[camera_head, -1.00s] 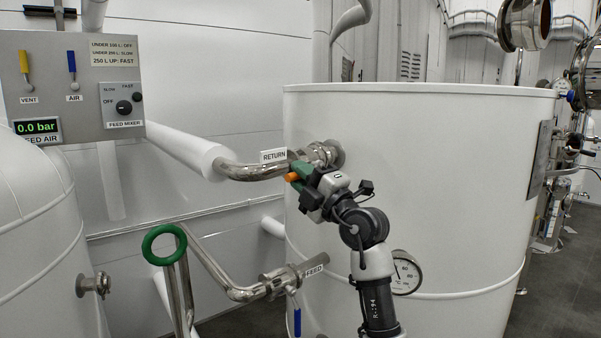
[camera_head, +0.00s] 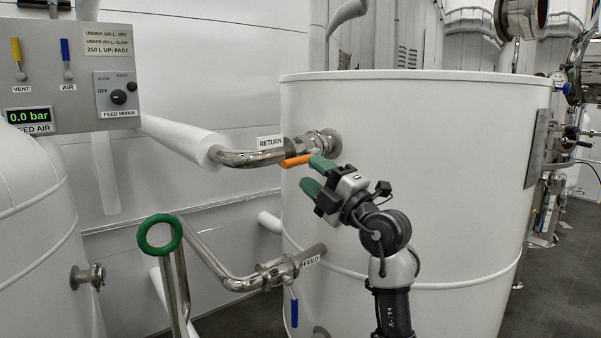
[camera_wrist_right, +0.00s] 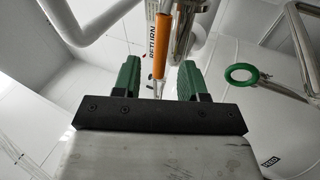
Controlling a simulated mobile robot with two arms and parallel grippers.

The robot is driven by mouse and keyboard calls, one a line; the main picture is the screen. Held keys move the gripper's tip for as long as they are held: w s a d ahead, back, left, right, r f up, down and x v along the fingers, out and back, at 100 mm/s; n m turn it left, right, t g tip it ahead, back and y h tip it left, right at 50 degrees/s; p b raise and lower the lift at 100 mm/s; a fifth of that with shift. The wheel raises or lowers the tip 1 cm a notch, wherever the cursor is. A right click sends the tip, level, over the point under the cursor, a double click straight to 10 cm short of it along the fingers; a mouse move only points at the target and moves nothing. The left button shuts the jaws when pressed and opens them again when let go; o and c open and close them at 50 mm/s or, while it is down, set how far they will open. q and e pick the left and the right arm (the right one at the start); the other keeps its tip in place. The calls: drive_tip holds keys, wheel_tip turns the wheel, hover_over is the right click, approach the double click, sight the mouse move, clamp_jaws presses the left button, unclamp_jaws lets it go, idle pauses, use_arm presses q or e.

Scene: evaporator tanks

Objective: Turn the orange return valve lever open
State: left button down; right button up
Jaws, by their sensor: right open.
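The orange return valve lever (camera_head: 297,160) sits under the return pipe, beside the RETURN label (camera_head: 270,142) at the big white tank. It points left in the head view, roughly along the pipe. My right gripper (camera_head: 312,174) is open just to the right of and below the lever, its green fingertips spread. In the right wrist view the lever (camera_wrist_right: 160,48) stands between the two green fingers of the gripper (camera_wrist_right: 158,78), with gaps on both sides. I cannot tell whether a finger touches it. My left gripper is not in view.
The white tank (camera_head: 430,200) stands behind my right arm. Below are the feed pipe (camera_head: 237,278) with a blue lever (camera_head: 294,308) and a green ring handle (camera_head: 160,234). A control panel (camera_head: 70,80) hangs at the upper left.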

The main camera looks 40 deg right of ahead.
drive_tip(key=b+v, duration=0.1)
drive_tip(key=v, duration=0.4)
drive_tip(key=shift+s+f+b, duration=0.15)
drive_tip(key=shift+s+b, duration=0.2)
